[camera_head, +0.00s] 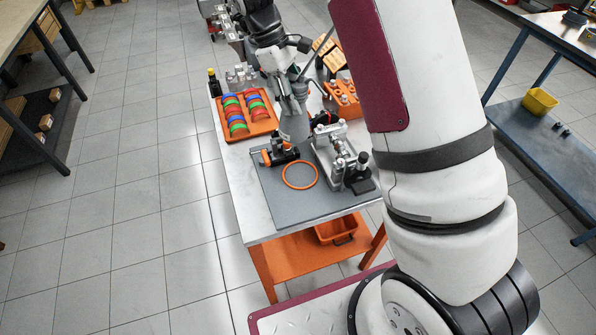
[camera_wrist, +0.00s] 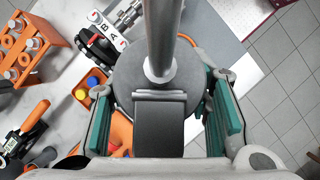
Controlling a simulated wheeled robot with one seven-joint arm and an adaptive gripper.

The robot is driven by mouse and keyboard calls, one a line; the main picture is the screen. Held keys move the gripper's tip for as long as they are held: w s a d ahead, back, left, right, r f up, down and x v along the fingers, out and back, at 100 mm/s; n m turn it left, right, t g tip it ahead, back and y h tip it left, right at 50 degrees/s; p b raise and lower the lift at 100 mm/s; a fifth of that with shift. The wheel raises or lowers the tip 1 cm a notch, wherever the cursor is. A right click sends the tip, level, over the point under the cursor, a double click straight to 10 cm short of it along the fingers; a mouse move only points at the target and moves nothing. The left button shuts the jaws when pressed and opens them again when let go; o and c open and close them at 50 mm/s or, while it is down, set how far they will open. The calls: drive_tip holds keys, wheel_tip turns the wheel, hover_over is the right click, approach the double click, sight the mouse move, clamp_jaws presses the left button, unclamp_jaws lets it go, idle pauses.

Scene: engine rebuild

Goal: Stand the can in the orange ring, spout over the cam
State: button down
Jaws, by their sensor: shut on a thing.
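My gripper (camera_head: 290,105) is shut on the grey oil can (camera_head: 294,127) above the table. In the wrist view the can (camera_wrist: 124,88) sits between the two green finger pads (camera_wrist: 163,110); its dark handle faces the camera and its grey spout rises toward the top edge. The orange ring (camera_head: 300,175) lies flat and empty on the grey mat, nearer the camera than the can. A metal engine fixture (camera_head: 337,150) stands on the mat right of the ring. I cannot make out the cam clearly on it. The can's exact height above the table is unclear.
A black and orange tool (camera_head: 279,153) lies just behind the ring. An orange tray (camera_head: 262,127) with coloured rings and a dark bottle (camera_head: 214,84) are at the back left. An orange rack (camera_head: 344,98) is at the back right. The mat's front (camera_head: 305,207) is clear.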

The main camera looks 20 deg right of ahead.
drive_tip(key=s+n+b, duration=0.1)
drive_tip(key=n, duration=0.1)
drive_tip(key=s+f+n+t+b, duration=0.1)
drive_tip(key=n, duration=0.1)
drive_tip(key=s+n+t+h+b, duration=0.1)
drive_tip(key=n+b, duration=0.1)
drive_tip(key=n, duration=0.1)
drive_tip(key=shift+s+a+f, duration=0.2)
drive_tip(key=shift+s+f, duration=0.1)
drive_tip(key=shift+s, duration=0.05)
drive_tip(key=s+f+n+b, duration=0.1)
drive_tip(key=s+f, duration=0.2)
drive_tip(key=s, duration=0.4)
drive_tip(key=s+f+n+t+b, duration=0.1)
drive_tip(key=s+f, duration=0.2)
drive_tip(key=s, duration=0.4)
drive_tip(key=shift+s+d, duration=0.15)
drive_tip(key=shift+d, duration=0.05)
drive_tip(key=w+f+b, duration=0.1)
drive_tip(key=w+f, duration=0.3)
drive_tip(key=w, duration=0.9)
drive_tip(key=shift+f+b, duration=0.15)
drive_tip(key=shift+b, duration=0.15)
drive_tip(key=shift+f, duration=0.1)
drive_tip(key=c, duration=0.8)
unclamp_jaws()
drive_tip(key=shift+c, duration=0.2)
